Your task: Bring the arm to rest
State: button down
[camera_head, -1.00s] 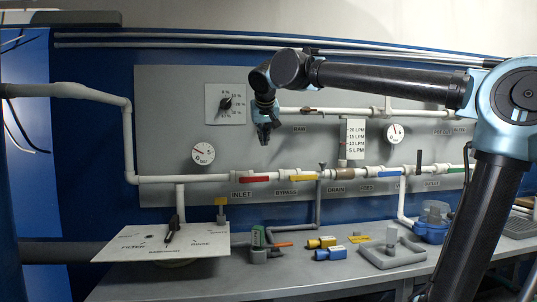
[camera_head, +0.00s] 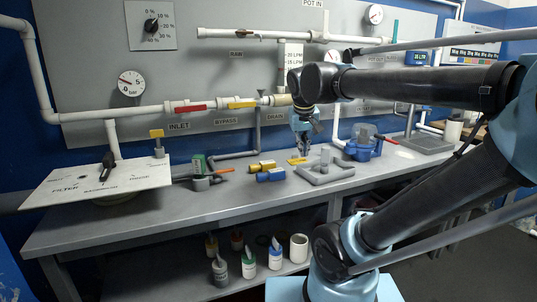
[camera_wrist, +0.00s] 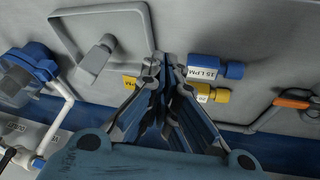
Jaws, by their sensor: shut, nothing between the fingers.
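My gripper (camera_head: 304,143) hangs fingers-down from my arm, above the back of the grey workbench (camera_head: 110,228). It shows in front of the wall panel, with nothing held. In the wrist view, the fingers of my gripper (camera_wrist: 163,62) converge at their tips and are empty. My arm stretches in from the right side of the head view.
A grey stand (camera_head: 325,172) and a blue-capped device (camera_head: 365,145) stand on the bench near my gripper. The filter plate (camera_head: 75,187) with a black handle is at left. Pipes with a red valve handle (camera_head: 190,108) run along the panel. Several bottles stand on the lower shelf.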

jog(key=s+d+f+g, duration=0.1)
jog(key=s+d+f, duration=0.2)
jog(key=s+f, duration=0.4)
jog(key=s+d+f+m+g, duration=0.1)
jog(key=s+d+f, duration=0.3)
jog(key=s+f, duration=0.3)
notch_tip(320, 180, down, 5)
jog(key=shift+s+d+f+m+y, duration=0.2)
jog(key=shift+d+m+y, duration=0.1)
jog(key=shift+y, duration=0.1)
jog(key=shift+w, duration=0.1)
jog(key=shift+w+f, duration=0.2)
jog(key=shift+w, duration=0.15)
